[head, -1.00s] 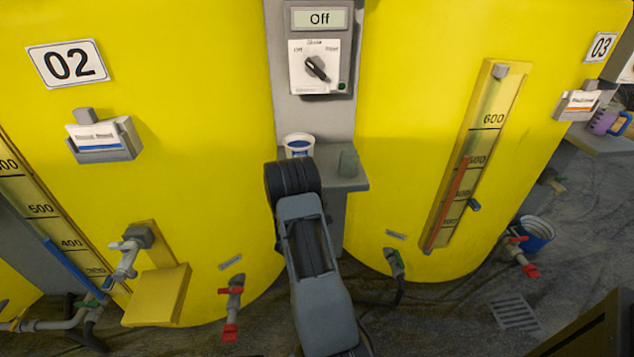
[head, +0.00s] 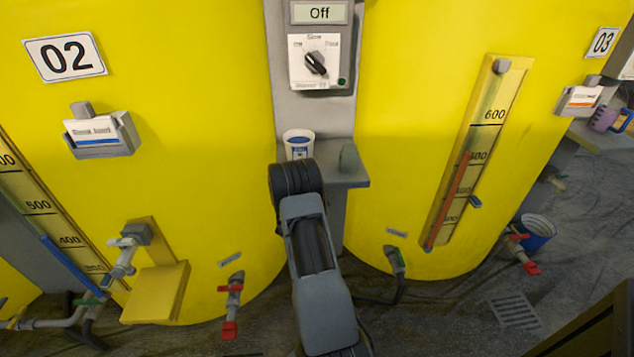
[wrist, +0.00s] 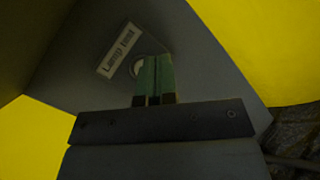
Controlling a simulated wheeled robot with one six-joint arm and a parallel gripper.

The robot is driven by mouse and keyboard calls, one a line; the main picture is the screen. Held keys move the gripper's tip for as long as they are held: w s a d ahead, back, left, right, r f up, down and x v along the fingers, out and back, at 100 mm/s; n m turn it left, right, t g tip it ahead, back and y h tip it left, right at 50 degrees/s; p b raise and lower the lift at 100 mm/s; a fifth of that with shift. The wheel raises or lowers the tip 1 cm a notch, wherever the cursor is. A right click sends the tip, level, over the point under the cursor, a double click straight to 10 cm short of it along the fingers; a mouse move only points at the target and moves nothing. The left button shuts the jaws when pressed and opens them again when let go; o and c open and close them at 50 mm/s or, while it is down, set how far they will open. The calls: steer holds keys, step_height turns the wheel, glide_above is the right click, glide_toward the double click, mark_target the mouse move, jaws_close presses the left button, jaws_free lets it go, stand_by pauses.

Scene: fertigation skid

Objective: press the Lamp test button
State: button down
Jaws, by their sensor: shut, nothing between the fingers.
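The Lamp test label (wrist: 118,50) is a tilted pale plate on a dark grey panel in the wrist view. The Lamp test button (wrist: 137,67) sits just right of and below the label, and only part of its pale round edge shows. My gripper (wrist: 153,62) has its green fingers together and empty, with their tips in front of the button and covering much of it. I cannot tell whether the tips touch it. In the head view my own arm hides the gripper and the button.
Above is a rotary switch (head: 315,63) under a display reading Off (head: 319,13). Yellow tanks (head: 180,200) stand on both sides. Red-handled valves (head: 231,307) stick out low down.

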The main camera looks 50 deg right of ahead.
steer(key=shift+w+d+b, duration=0.75)
steer(key=shift+w+d, duration=0.3)
steer(key=shift+w, duration=0.2)
steer(key=shift+w+d, duration=0.1)
steer(key=shift+w, duration=0.05)
stand_by(1.3)
steer(key=shift+w+d+b, duration=0.2)
steer(key=shift+w+b, duration=0.05)
steer(key=shift+b, duration=0.2)
steer(key=shift+w+d, duration=0.2)
steer(key=shift+w, duration=0.05)
stand_by(0.6)
steer(key=shift+s+a, duration=0.5)
steer(key=shift+s, duration=0.1)
stand_by(0.4)
steer(key=shift+s+a, duration=1.65)
steer(key=shift+s, duration=0.3)
